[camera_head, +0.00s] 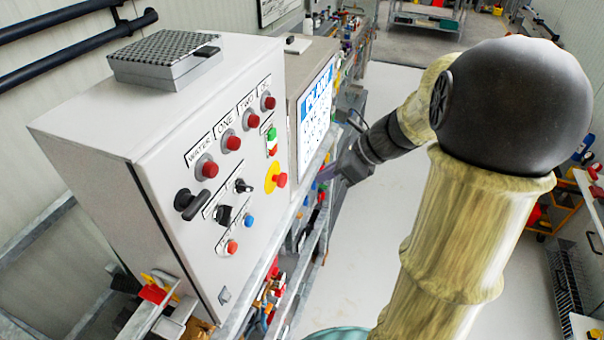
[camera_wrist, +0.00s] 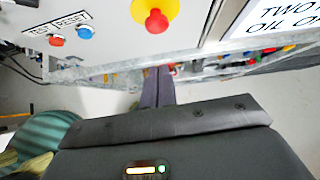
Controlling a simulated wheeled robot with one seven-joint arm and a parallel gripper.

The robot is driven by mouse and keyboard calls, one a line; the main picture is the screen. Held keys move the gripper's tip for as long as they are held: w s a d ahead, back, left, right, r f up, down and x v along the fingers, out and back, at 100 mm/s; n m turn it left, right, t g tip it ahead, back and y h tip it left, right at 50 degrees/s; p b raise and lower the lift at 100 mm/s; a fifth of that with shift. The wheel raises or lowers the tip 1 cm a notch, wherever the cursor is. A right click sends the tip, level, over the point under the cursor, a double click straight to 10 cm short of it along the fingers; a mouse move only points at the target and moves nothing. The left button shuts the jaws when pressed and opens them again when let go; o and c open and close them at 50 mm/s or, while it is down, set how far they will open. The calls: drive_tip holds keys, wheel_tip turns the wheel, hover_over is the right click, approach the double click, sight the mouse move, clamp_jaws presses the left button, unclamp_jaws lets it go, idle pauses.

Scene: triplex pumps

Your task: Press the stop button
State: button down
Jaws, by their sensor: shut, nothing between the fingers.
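The control box (camera_head: 150,130) is light grey. On its front is a red mushroom button on a yellow ring (camera_head: 277,179), which also shows at the top of the wrist view (camera_wrist: 156,18). Above it in the head view is a small switch with a green part and a red part (camera_head: 271,141). No readable "stop" label shows. My gripper (camera_head: 326,173) is to the right of the mushroom button, apart from the panel. In the wrist view its fingers (camera_wrist: 158,72) are together and empty, below the mushroom button in the picture.
Labelled red buttons (camera_head: 233,143) line the panel's upper part. A black rotary handle (camera_head: 190,204) and a blue button (camera_head: 249,221) sit lower. A metal rail (camera_wrist: 110,80) runs below the panel. Open floor lies right.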

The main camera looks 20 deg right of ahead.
sight(286, 181)
drive_tip(key=w+a+f+p, duration=0.2)
drive_tip(key=w+a+f, duration=0.1)
drive_tip(key=w+a, duration=0.1)
drive_tip(key=shift+a+f, duration=0.3)
drive_tip(key=shift+a, duration=0.4)
